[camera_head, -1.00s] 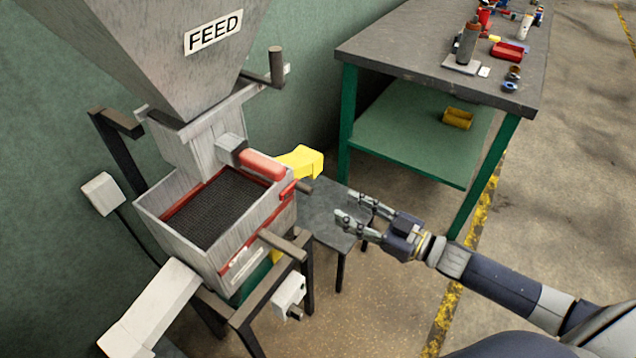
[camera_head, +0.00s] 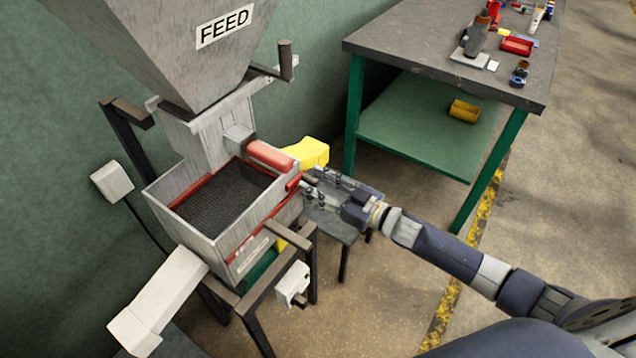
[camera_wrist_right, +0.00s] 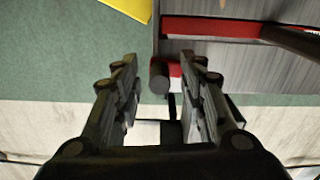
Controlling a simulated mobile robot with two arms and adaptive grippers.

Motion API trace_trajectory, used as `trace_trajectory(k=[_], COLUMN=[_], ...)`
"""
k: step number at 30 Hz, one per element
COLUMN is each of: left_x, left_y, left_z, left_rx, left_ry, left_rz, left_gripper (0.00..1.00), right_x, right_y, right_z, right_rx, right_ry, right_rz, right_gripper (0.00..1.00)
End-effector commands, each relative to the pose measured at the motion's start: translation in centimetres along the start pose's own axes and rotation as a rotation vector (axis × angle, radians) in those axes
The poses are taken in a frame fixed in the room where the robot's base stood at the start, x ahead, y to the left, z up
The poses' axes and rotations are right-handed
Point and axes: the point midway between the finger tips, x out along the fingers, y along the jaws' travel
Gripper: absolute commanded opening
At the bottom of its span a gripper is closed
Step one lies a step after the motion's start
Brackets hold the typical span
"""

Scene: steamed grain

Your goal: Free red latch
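The red latch (camera_head: 293,183) is a small red piece with a dark round handle (camera_head: 309,180) on the right side wall of the grey feed machine's box. My right gripper (camera_head: 314,190) is at that handle, coming in from the right, with its fingers apart. In the right wrist view, the dark handle end (camera_wrist_right: 158,76) and the red latch (camera_wrist_right: 174,70) show between the two open fingers (camera_wrist_right: 162,62). I see no finger closed on the handle. Contact cannot be told. My left gripper is out of view.
The box holds a dark mesh screen (camera_head: 225,198) with a red frame and a red roller (camera_head: 270,155) above it. A yellow spout (camera_head: 308,153) is just behind the latch. A small grey table (camera_head: 335,228) stands below my gripper. A green-legged workbench (camera_head: 430,45) stands behind.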

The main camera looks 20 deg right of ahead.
Motion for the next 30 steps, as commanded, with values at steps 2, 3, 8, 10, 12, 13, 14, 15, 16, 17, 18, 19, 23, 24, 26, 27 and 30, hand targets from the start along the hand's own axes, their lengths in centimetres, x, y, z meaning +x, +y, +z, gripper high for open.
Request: trace_trajectory(k=[2,3,8,10,12,13,14,15,16,17,18,19,23,24,26,27,30], left_x=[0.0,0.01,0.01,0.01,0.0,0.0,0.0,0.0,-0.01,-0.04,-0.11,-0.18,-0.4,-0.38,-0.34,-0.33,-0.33], left_y=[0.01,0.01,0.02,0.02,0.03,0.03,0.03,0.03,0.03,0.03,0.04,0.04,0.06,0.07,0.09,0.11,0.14], left_z=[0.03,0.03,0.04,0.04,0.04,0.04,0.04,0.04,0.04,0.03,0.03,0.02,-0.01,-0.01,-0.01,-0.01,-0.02], left_rx=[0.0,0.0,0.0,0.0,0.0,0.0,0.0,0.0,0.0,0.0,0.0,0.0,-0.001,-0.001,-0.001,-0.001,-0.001], left_ry=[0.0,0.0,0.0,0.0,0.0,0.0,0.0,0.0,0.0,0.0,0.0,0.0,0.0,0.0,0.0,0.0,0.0], left_rz=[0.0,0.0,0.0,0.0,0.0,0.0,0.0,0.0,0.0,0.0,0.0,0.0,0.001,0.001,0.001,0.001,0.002], left_gripper=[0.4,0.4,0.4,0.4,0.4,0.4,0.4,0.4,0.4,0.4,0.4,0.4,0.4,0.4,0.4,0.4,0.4], right_x=[0.02,0.01,-0.01,-0.01,-0.02,-0.02,-0.02,-0.02,-0.03,-0.03,-0.03,-0.03,-0.02,-0.01,-0.01,-0.01,-0.01], right_y=[0.0,0.0,0.02,0.02,0.02,0.02,0.02,0.02,0.02,0.03,0.05,0.06,0.14,0.15,0.15,0.16,0.16], right_z=[0.03,0.03,0.02,0.02,0.02,0.02,0.02,0.02,0.01,-0.04,-0.14,-0.24,-0.59,-0.59,-0.56,-0.56,-0.57], right_rx=[0.0,0.0,0.0,0.0,0.0,0.0,0.0,0.0,-0.002,-0.007,-0.02,-0.034,-0.108,-0.117,-0.117,-0.117,-0.116], right_ry=[-0.001,0.0,0.0,0.0,0.0,0.0,0.0,0.0,0.0,0.0,0.0,0.0,0.0,0.0,0.001,0.001,0.001], right_rz=[0.0,0.0,0.0,0.0,0.0,0.0,0.0,0.0,0.0,0.0,0.001,0.001,0.001,0.001,0.001,0.001,0.001], right_gripper=[0.38,0.38,0.22,0.06,0.0,0.0,0.0,0.0,0.0,0.0,0.0,0.0,0.0,0.0,0.0,0.0,0.0])
